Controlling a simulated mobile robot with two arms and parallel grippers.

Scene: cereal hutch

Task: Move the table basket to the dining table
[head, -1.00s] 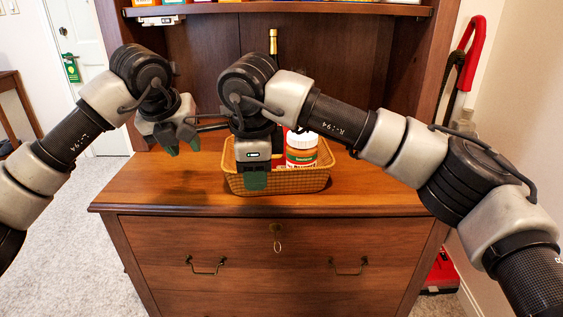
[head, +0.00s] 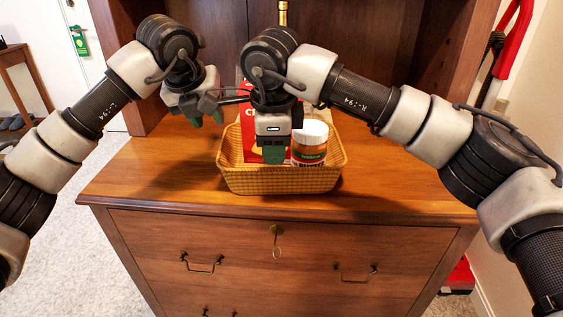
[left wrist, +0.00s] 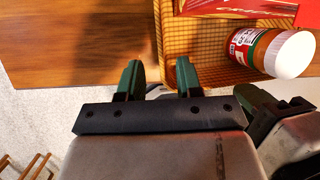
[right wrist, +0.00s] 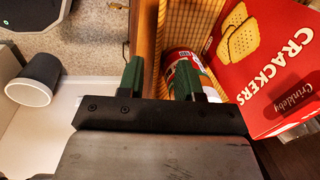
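The woven tan basket (head: 280,180) stands on the wooden hutch counter. It holds a red crackers box (right wrist: 270,60) and a white-lidded jar (head: 310,143), and both show in the right wrist view. My right gripper (head: 274,153) points down over the basket's near side, and its fingers (right wrist: 160,78) are apart. I cannot tell whether the rim sits between them. My left gripper (head: 205,120) is open and empty, up and left of the basket. The left wrist view shows its spread green fingers (left wrist: 158,80) beside the basket (left wrist: 185,55). The dining table is not identifiable.
The counter (head: 130,180) is bare left and right of the basket. Below it are drawers with metal handles and a hanging key (head: 276,240). Carpet (head: 60,225) lies left of the hutch.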

